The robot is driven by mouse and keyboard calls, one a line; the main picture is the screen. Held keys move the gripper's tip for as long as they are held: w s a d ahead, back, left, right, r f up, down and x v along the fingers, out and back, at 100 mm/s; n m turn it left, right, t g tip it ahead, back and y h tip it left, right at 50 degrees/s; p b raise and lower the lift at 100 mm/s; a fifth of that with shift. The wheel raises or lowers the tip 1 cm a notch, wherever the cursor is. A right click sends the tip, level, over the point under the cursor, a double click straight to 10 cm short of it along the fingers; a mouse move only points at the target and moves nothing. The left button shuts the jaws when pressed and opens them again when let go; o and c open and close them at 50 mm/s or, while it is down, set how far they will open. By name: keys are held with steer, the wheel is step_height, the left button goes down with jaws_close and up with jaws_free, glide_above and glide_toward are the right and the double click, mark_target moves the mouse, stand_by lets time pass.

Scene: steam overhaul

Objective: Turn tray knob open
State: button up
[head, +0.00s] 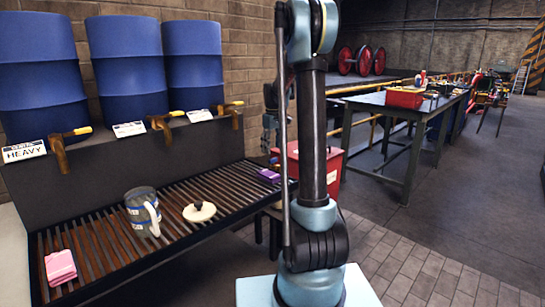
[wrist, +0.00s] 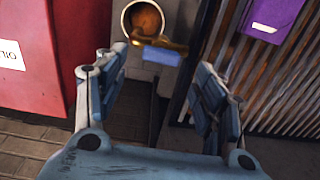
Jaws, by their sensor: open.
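The tray knob (wrist: 165,56) looks like a short blue handle on a brass tap (wrist: 170,44) at the edge of the slatted drip tray (wrist: 238,62). In the wrist view it lies near the top, between my gripper's fingers in the picture. My gripper (wrist: 158,72) is open and empty, with one finger on each side of the knob. I cannot tell the gap in depth; no contact shows. A round vessel (wrist: 143,18) with an orange-brown inside shows beside the tap. In the head view, my arm hides the knob area; the slatted tray (head: 88,232) runs along the left.
The tray holds a mug (head: 140,205), a lid (head: 199,212) and a pink cloth (head: 60,267). Blue drums (head: 125,65) stand behind.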

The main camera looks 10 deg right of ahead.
mark_target(273, 158)
step_height(273, 158, up, 7)
stand_by(0.3)
steer(key=shift+s+f, duration=0.1)
